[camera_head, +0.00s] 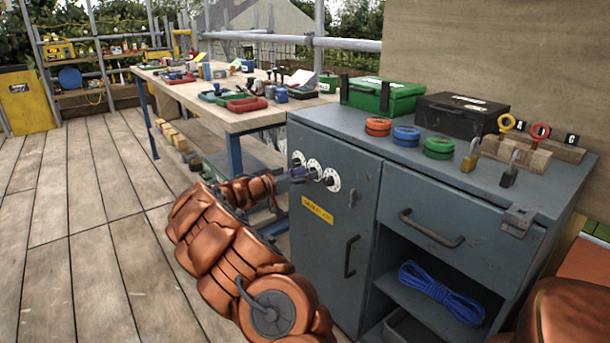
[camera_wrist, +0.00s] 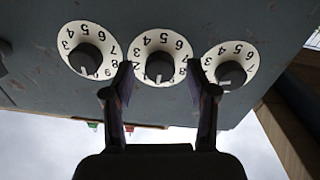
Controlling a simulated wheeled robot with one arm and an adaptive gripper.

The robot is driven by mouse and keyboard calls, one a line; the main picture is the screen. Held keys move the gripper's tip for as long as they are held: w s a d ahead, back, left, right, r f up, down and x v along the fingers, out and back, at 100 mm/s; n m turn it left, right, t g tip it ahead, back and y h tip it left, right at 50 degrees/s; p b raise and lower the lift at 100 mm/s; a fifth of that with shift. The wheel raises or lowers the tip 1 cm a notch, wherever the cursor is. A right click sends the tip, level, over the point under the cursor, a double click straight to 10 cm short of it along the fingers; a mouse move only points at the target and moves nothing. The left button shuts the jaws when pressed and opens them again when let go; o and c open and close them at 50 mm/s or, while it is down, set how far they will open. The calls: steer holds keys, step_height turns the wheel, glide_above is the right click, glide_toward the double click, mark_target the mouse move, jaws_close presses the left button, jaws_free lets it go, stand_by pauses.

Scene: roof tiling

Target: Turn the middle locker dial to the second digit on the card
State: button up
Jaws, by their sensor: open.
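The grey locker (camera_head: 335,235) has three white dials with dark knobs on its door. The middle dial (camera_head: 314,164) is partly covered by my gripper (camera_head: 303,173). In the wrist view the middle dial (camera_wrist: 162,40) appears upside down, its dark knob (camera_wrist: 159,66) between my fingers. My gripper (camera_wrist: 162,80) is open, one finger on each side of that knob; I cannot tell whether they touch it. The outer dials are a left one (camera_wrist: 88,35) and a right one (camera_wrist: 230,52) in the wrist view. I cannot make out a card with digits.
A yellow label (camera_head: 317,210) and a dark handle (camera_head: 350,257) are on the door below the dials. A workbench (camera_head: 225,118) with trays stands behind. Coloured discs (camera_head: 407,135), padlocks (camera_head: 470,156) and boxes (camera_head: 460,113) sit on the cabinet top. The floor at left is clear.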

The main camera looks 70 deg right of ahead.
steer(key=shift+c, duration=0.4)
jaws_close()
steer(key=n+p, duration=0.2)
steer(key=n, duration=1.3)
steer(key=shift+r+n+h, duration=0.1)
steer(key=shift+n+h, duration=0.3)
steer(key=n+p, duration=0.4)
steer(key=n, duration=0.2)
steer(key=shift+t, duration=0.3)
